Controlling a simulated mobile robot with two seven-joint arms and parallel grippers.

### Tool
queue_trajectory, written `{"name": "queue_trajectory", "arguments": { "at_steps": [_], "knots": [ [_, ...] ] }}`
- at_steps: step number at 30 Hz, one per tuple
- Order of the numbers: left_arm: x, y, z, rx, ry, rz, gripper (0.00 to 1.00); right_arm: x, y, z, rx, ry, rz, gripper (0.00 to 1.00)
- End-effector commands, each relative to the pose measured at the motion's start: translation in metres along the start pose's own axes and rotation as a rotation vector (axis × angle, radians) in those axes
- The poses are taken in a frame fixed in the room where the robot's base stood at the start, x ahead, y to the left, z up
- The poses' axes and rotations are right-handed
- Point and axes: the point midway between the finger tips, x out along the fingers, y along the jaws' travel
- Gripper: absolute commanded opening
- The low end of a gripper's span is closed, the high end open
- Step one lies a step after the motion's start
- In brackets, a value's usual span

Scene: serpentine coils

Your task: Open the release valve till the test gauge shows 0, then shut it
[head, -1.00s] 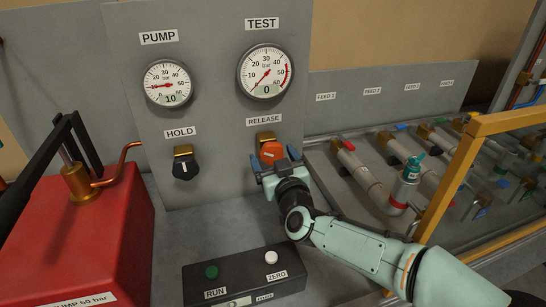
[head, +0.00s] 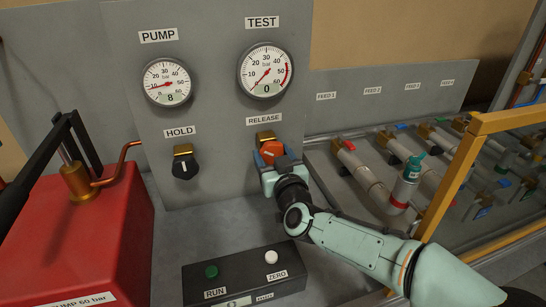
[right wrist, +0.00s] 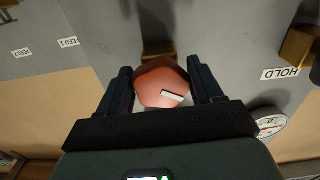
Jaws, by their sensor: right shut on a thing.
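The orange release valve knob (head: 268,150) is on the grey panel under the RELEASE label, with a small white mark on its face. My right gripper (head: 275,163) is shut on this knob. In the right wrist view, the knob (right wrist: 160,82) sits between the two dark fingers of my right gripper (right wrist: 161,88), its white mark facing the camera. The test gauge (head: 266,71), above the valve, reads 0 on its digital window. My left gripper is not in view.
The pump gauge (head: 167,82) reads 8. Below it is the black hold knob (head: 184,167). A red pump (head: 95,235) stands at left. A black box (head: 245,275) with RUN and ZERO buttons lies in front. A yellow frame (head: 455,175) and pipes stand right of my arm.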

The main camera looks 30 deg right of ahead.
Motion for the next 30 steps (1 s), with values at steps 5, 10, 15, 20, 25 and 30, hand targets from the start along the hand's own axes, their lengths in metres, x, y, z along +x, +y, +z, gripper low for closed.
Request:
{"name": "queue_trajectory", "arguments": {
  "at_steps": [5, 10, 15, 20, 25, 30],
  "knots": [
    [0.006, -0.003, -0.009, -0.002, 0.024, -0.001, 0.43, 0.000, -0.001, 0.002, 0.123, 0.000, 0.000, 0.35],
    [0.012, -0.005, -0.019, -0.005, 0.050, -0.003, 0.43, 0.000, -0.003, 0.001, 0.278, 0.000, 0.000, 0.35],
    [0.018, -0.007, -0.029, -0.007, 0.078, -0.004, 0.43, 0.000, -0.003, 0.001, 0.440, -0.001, 0.000, 0.35],
    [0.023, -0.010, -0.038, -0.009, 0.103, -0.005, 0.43, 0.000, -0.005, 0.000, 0.590, 0.000, -0.001, 0.35],
    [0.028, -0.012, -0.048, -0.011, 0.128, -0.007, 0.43, 0.000, -0.005, 0.000, 0.732, -0.001, -0.001, 0.35],
    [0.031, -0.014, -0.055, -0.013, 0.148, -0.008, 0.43, 0.000, -0.006, -0.001, 0.847, -0.002, 0.000, 0.35]
  ]
}}
